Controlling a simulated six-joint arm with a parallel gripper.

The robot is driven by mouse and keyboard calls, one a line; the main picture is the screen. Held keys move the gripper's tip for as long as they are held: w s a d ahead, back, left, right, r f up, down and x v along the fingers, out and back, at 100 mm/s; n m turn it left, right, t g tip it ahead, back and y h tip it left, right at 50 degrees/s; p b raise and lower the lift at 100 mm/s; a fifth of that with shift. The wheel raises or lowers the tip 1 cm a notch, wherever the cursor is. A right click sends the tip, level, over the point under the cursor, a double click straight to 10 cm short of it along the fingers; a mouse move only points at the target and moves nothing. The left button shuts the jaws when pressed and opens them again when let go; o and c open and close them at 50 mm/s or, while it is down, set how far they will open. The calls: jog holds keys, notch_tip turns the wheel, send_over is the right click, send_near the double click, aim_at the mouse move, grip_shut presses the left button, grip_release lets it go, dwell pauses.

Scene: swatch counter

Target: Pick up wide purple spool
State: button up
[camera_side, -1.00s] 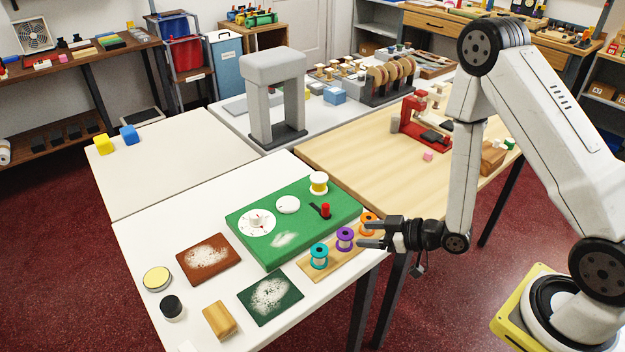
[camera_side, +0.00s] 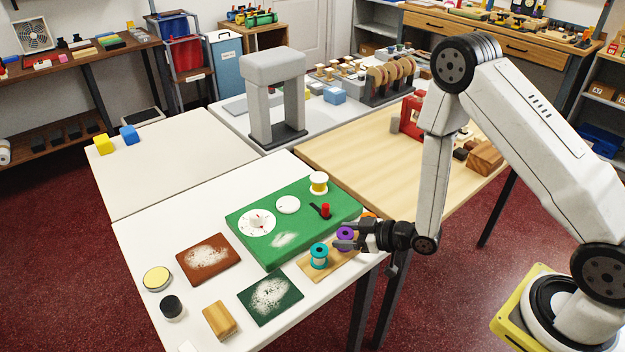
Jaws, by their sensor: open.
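The wide purple spool (camera_side: 345,234) stands upright on a wooden strip (camera_side: 341,267) near the right edge of the white table. My gripper (camera_side: 340,238) is level with it, with its open fingers reaching left at the spool. The fingers overlap the spool's lower part in this view; whether they touch it I cannot tell. A teal spool (camera_side: 319,256) stands in front and to the left on the same strip.
A dark green pad (camera_side: 270,298), a brown pad (camera_side: 208,258) and a wooden block (camera_side: 220,320) lie farther left and in front.

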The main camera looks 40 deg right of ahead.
aim_at(339, 231)
jog(key=shift+x, duration=1)
jog(key=c, duration=0.9)
jog(key=shift+r, duration=0.1)
jog(key=shift+r, duration=4.9)
